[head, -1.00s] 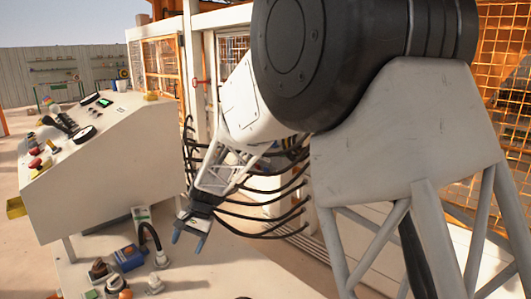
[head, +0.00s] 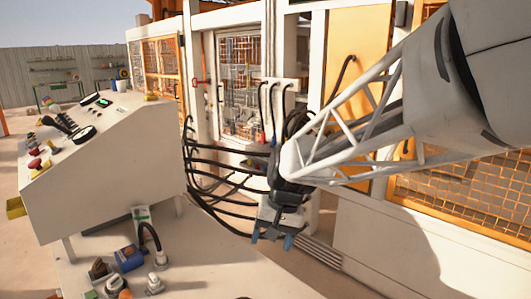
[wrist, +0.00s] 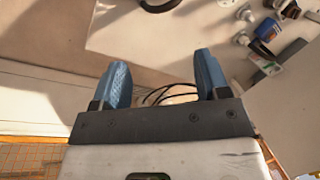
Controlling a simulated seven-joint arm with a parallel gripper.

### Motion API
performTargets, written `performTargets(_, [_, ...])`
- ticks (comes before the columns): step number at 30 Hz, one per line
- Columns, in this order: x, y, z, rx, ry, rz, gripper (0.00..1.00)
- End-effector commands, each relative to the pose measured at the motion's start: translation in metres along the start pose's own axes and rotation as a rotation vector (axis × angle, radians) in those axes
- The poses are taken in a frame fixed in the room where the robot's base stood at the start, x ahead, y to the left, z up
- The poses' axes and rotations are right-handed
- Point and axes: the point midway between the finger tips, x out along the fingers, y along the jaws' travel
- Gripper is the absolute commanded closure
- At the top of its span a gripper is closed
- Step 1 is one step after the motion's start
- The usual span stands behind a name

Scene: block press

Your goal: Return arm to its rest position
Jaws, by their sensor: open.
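My gripper (head: 272,240) hangs at the end of my white lattice arm, right of the control console in the head view. Its two blue fingertips point down and stand apart, with nothing between them. In the wrist view the gripper (wrist: 161,82) also shows open and empty, its blue fingers spread over the pale floor and some dark cables. It touches no object that I can see.
A white control console (head: 110,165) with buttons and levers stands at the left. Several small parts, including a blue box (head: 129,258), lie on the white table (head: 200,275). Black cables (head: 215,190) run behind my gripper. Orange mesh fencing (head: 465,205) stands at the right.

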Motion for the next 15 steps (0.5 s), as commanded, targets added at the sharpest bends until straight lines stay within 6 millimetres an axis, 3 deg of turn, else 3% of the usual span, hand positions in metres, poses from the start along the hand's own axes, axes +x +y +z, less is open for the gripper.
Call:
performTargets(6, [-0.022,0.042,0.038,-0.013,0.058,0.039,0.31])
performTargets(15, [-0.040,0.094,0.094,-0.029,0.129,0.101,0.31])
